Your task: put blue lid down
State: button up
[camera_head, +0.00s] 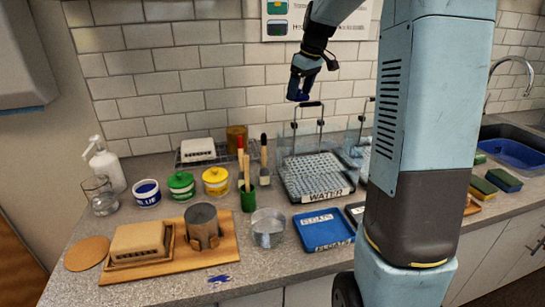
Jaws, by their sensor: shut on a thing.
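My gripper (302,80) is high above the counter, in front of the tiled wall and above the back of the wire rack. It is shut on the blue lid (298,97), a small dark blue piece mostly covered by the fingers. The blue jar (147,193), white with a blue label, stands open at the left of the counter, well away from the gripper.
A green-lidded jar (181,186) and a yellow-lidded jar (216,181) stand right of the blue jar. A wire rack (318,178) labelled WATER stands behind the tray.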

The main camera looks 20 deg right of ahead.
aim_at(272, 154)
jog(key=w+a+f+n, duration=0.1)
jog(key=w+a+f, duration=0.1)
jog(key=f, duration=0.5)
jog(key=w+a+f+n, duration=0.2)
jog(key=f, duration=0.6)
jog(key=w+a+f+n, duration=0.1)
jog(key=w+a+f, duration=0.1)
jog(key=f, duration=0.6)
jog(key=shift+w+a+f+g+y, duration=0.15)
jog(key=shift+w+f+g+y, duration=0.1)
jog(key=shift+g+y, duration=0.15)
jog(key=o, duration=1)
jog(key=shift+c, duration=0.2)
jog(key=v, duration=1.2)
jog(key=shift+r, duration=0.1)
